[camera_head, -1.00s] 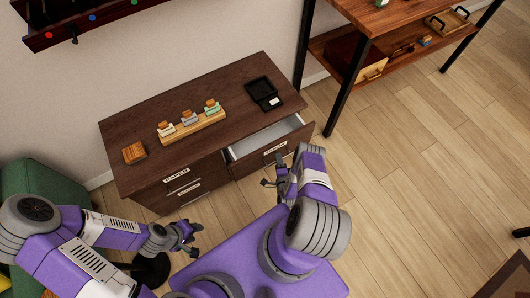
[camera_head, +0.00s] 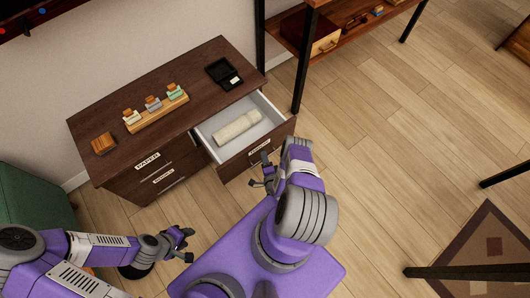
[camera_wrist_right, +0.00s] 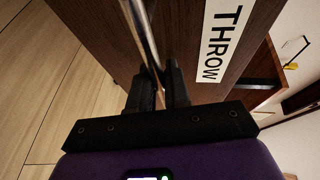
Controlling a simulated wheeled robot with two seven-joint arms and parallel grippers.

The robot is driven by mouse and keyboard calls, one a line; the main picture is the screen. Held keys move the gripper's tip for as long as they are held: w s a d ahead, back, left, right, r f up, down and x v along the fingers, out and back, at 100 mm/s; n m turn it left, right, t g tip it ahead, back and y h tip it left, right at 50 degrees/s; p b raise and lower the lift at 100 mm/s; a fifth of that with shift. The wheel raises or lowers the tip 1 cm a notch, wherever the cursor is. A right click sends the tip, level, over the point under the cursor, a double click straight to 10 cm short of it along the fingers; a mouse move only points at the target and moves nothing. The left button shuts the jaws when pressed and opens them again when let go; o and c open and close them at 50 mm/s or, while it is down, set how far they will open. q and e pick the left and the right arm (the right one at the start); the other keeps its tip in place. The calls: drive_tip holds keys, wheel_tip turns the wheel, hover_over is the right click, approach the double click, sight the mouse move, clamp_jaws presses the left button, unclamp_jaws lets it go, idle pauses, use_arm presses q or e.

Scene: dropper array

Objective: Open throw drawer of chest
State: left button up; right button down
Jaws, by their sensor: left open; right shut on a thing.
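The dark brown chest (camera_head: 118,117) stands against the wall. Its upper right drawer (camera_head: 262,150) is pulled well out and holds a rolled beige cloth-like thing (camera_head: 237,127). In the right wrist view this drawer's front bears a THROW label (camera_wrist_right: 218,45). My right gripper (camera_head: 267,172) is at the drawer front. It is shut on the metal bar handle (camera_wrist_right: 144,35), which passes between its fingers (camera_wrist_right: 165,88) in the right wrist view. My left gripper (camera_head: 184,243) is open and empty, in front of the chest's left side and apart from it.
On the chest top are a wooden stand with several small items (camera_head: 157,112), a wooden block (camera_head: 103,143) and an open black box (camera_head: 223,74). Drawers labelled PAPER (camera_head: 148,161) are shut on the left. A shelf (camera_head: 335,35) stands at back right. The floor (camera_head: 385,135) right of the chest is clear.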

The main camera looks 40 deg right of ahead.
drive_tip(key=c, duration=1.4)
unclamp_jaws()
drive_tip(key=shift+c, duration=0.2)
drive_tip(key=p+v, duration=0.2)
drive_tip(key=v, duration=0.5)
drive_tip(key=shift+s, duration=0.25)
drive_tip(key=shift+a+r, duration=0.1)
